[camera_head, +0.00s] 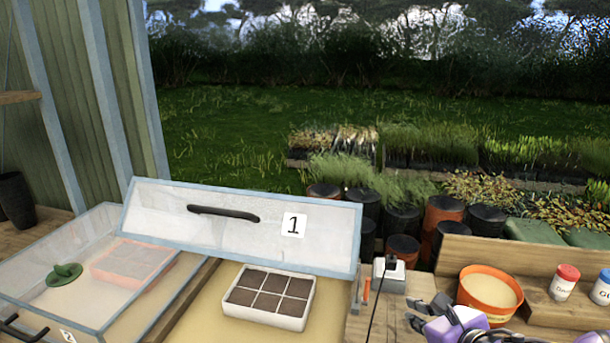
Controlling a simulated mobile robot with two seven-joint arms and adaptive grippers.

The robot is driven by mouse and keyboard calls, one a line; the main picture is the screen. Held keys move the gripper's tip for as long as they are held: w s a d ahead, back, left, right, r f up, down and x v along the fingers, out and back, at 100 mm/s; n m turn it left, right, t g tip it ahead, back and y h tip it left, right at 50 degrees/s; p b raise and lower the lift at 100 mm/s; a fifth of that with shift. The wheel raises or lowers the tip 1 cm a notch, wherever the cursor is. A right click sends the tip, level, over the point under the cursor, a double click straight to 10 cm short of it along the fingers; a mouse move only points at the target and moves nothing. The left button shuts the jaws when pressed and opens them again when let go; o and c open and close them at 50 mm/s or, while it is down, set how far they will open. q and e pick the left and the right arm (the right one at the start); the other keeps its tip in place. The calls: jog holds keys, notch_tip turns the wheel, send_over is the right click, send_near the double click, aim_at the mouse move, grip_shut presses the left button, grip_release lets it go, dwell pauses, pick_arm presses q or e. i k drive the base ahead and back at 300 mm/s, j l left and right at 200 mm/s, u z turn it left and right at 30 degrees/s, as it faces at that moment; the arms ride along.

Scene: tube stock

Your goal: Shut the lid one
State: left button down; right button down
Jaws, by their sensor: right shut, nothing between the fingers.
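Lid one (165,214) is a clear panel with a pale blue frame, a black handle (223,213) and a white label "1" (293,225). It stands raised and tilted at the back of its box, so the box is open. Inside, on a sandy floor (210,325), sits a white tray (268,317) with several dark soil cells. My right gripper (416,312) is at the lower right, right of the open box and clear of the lid; its fingers are shut and empty. My left gripper is not in view.
A shut box labelled "2" (68,336) adjoins on the left, with an orange tray and a green object inside. An orange pot (488,288), a red-capped jar (565,282) and a white socket block (390,276) with a black cable stand right of the open box.

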aim_at(205, 201)
jog(key=k+l, duration=0.15)
jog(key=k, duration=0.3)
jog(key=k+l, duration=0.1)
jog(key=k, duration=0.3)
